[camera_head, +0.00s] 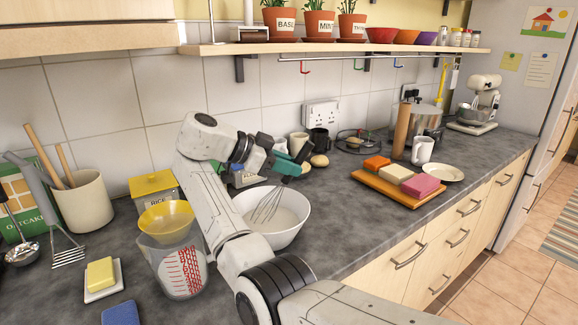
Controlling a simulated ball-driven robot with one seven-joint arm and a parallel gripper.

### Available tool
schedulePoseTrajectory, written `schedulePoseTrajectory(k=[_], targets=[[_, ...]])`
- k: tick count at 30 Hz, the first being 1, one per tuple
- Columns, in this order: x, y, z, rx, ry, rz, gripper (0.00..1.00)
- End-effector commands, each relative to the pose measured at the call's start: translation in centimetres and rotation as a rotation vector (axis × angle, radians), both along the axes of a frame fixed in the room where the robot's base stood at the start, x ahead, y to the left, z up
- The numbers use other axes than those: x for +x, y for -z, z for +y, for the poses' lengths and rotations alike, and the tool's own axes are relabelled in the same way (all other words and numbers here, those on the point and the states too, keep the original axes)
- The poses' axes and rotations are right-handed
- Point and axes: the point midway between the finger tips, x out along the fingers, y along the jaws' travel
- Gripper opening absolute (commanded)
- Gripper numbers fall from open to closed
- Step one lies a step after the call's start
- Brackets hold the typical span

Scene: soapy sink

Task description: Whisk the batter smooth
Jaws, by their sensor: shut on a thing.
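A wire whisk (268,205) stands tilted with its loops inside a white bowl (292,236) on the grey counter. My gripper (285,160) is above the bowl's back rim and is shut on the whisk's upper end. Teal and dark parts crowd around the jaws, so the exact grip is hard to make out. My arm covers the bowl's left side. The bowl's inside looks pale, and I cannot tell the batter's surface from the bowl wall.
Right are a board of coloured blocks (382,190) and a white mug (422,150). Counter front right is clear.

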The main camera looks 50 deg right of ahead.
Motion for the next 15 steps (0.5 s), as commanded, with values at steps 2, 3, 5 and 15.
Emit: schedulePoseTrajectory(k=[2, 3, 5, 15], targets=[[-0.2, -0.8, -0.2, -0.001, 0.001, -0.002, 0.00], [-0.4, -1.1, -0.3, -0.001, 0.001, -0.002, 0.00], [-0.5, -1.4, -0.5, -0.001, 0.001, 0.000, 0.00], [-1.4, -3.5, -1.4, -0.002, 0.001, -0.001, 0.00]])
